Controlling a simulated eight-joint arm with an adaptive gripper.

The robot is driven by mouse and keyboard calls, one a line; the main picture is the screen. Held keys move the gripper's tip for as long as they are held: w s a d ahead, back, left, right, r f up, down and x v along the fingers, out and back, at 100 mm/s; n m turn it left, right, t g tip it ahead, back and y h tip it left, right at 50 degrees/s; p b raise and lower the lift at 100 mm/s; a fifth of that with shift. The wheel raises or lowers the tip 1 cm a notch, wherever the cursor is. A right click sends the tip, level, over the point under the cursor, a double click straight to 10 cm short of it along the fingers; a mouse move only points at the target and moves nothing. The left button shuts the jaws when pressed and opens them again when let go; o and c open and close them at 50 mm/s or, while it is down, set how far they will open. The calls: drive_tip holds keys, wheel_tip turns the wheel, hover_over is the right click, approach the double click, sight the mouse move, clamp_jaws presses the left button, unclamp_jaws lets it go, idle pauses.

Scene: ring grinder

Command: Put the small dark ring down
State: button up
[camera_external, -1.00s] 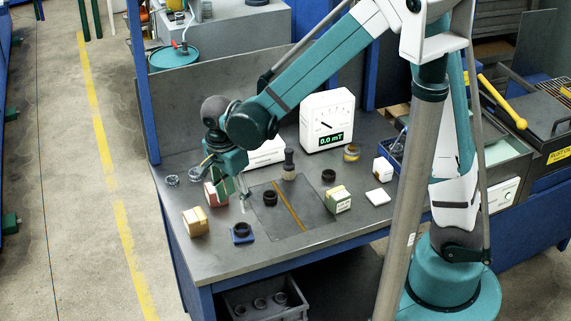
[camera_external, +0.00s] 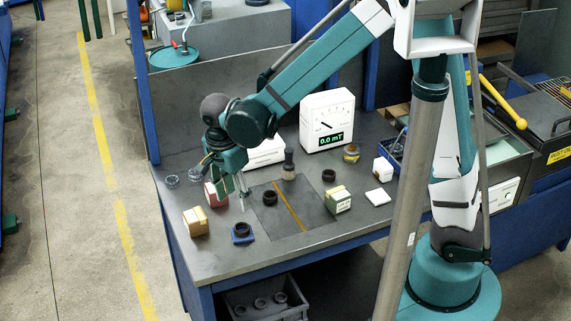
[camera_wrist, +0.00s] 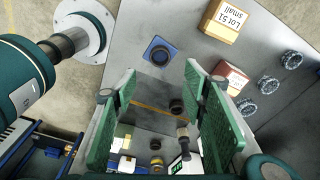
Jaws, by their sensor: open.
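Several dark rings are in view; I cannot tell by size which is the small one. One dark ring (camera_external: 242,230) sits on a small blue pad (camera_external: 251,239) near the front edge of the bench; it also shows in the wrist view (camera_wrist: 160,54). A second dark ring (camera_external: 270,198) lies on the dark mat (camera_external: 307,218), left of its yellow strip; the wrist view shows it too (camera_wrist: 177,106). A third (camera_external: 329,176) lies at the mat's back right. My gripper (camera_external: 238,194) is open and empty, its fingers pointing down above the bench, left of the second ring.
A tan box (camera_external: 196,222) and a red box (camera_external: 216,194) stand left of the mat, a green-and-white box (camera_external: 338,200) at its right. A brush (camera_external: 289,165) stands at its back edge, before a white meter (camera_external: 327,120). Grey rings (camera_external: 195,174) lie at the back left.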

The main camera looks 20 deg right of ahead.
drive_tip(key=shift+d+r, duration=0.1)
drive_tip(key=w+d+r+n+t+y, duration=0.1)
drive_tip(key=d+r+n, duration=0.2)
drive_tip(key=d+r, duration=0.45)
drive_tip(key=d+r+n+t+y, duration=0.1)
drive_tip(key=d+r+n, duration=0.3)
drive_tip(key=d, duration=0.7)
drive_tip(key=s+d+r+n+t, duration=0.2)
drive_tip(key=s+d+r+n, duration=0.1)
drive_tip(key=d, duration=0.6)
drive_tip(key=s+d+r+n+t, duration=0.2)
drive_tip(key=s+d+r, duration=0.3)
drive_tip(key=d, duration=0.4)
drive_tip(key=shift+s+d+n+t+h, duration=0.3)
drive_tip(key=shift+d+n+h, duration=0.1)
drive_tip(key=shift+n, duration=0.3)
idle(3.6)
